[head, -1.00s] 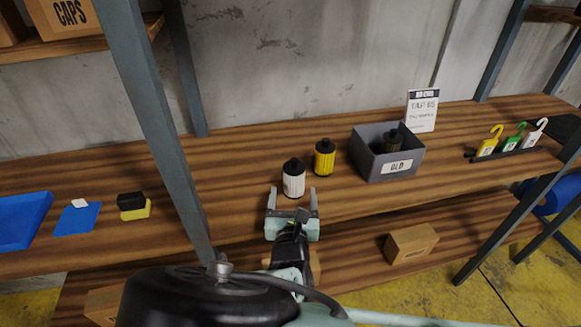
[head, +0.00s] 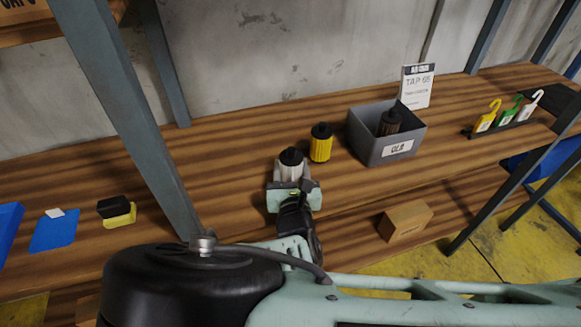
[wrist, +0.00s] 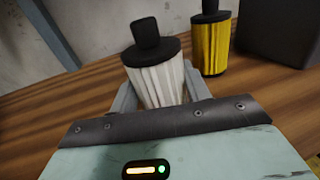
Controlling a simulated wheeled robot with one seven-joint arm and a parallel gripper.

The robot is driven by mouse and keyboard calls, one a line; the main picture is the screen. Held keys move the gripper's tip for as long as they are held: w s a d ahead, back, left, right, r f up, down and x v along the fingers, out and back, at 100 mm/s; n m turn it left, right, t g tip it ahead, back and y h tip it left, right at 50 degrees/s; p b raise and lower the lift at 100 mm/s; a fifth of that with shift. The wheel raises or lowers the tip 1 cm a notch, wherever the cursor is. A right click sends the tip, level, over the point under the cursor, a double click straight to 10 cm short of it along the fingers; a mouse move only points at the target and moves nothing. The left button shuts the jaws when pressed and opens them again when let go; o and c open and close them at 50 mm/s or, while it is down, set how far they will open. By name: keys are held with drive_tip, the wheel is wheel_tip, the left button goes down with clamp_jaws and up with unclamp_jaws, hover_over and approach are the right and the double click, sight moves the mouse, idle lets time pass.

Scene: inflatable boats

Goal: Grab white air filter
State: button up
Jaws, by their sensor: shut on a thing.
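The white air filter (head: 290,170) with a black cap stands upright on the wooden shelf, partly hidden by my gripper in the head view. My gripper (head: 292,183) is shut on it, with one finger on each side of its body. In the wrist view the white pleated filter (wrist: 158,85) sits between the grey fingers (wrist: 160,98), its black cap above them. Its lower part is hidden behind the gripper body.
A yellow filter (head: 320,146) stands close behind and to the right. A grey box labelled OLD (head: 360,140) holds a dark filter (head: 390,122). A shelf post (head: 130,120) rises to the left. A sponge (head: 117,212) lies beyond it. Coloured hooked tags (head: 508,115) stand far right.

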drive_tip(key=shift+c, duration=0.8)
